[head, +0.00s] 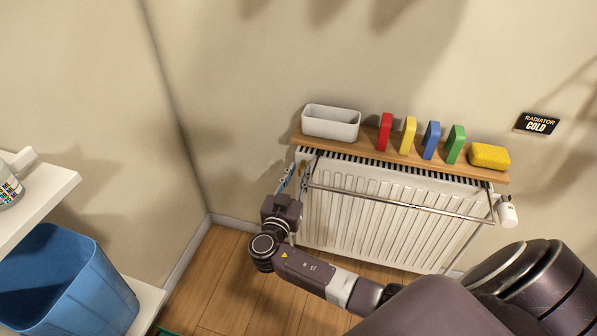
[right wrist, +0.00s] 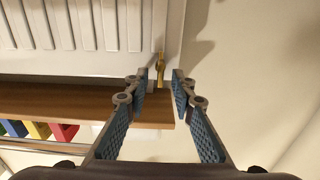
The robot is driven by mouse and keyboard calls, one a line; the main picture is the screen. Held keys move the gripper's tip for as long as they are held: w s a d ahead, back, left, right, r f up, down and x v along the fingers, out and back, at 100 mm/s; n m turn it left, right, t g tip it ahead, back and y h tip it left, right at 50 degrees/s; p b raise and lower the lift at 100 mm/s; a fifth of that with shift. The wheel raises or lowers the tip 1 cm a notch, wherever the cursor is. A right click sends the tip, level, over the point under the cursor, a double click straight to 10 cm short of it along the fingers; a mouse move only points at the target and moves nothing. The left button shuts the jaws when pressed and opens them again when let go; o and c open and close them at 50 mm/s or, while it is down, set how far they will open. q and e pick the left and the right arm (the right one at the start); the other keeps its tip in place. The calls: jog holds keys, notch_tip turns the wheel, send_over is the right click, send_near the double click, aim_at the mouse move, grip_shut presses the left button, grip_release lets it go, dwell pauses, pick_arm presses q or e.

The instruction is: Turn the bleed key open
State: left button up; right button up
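The brass bleed key (right wrist: 160,66) shows at the side edge of the white radiator (right wrist: 85,28) in the right wrist view. In the head view it is a small brass spot at the radiator's upper left corner, too small to read its angle. My right gripper (head: 294,175) is at that corner, its blue-padded fingers pointing at the radiator. In the right wrist view the gripper (right wrist: 160,82) is open, with the key seen in the gap between the fingertips. I see no contact with it. My left gripper is out of view.
A wooden shelf (head: 377,146) above the radiator holds a grey bin (head: 331,123), coloured blocks and a yellow sponge (head: 489,156). A metal rail (head: 400,200) crosses the radiator's front. A sign (head: 537,123) reads "RADIATOR COLD". A blue bin (head: 100,290) stands at lower left.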

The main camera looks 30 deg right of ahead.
jog(key=shift+w+d, duration=0.2)
grip_shut()
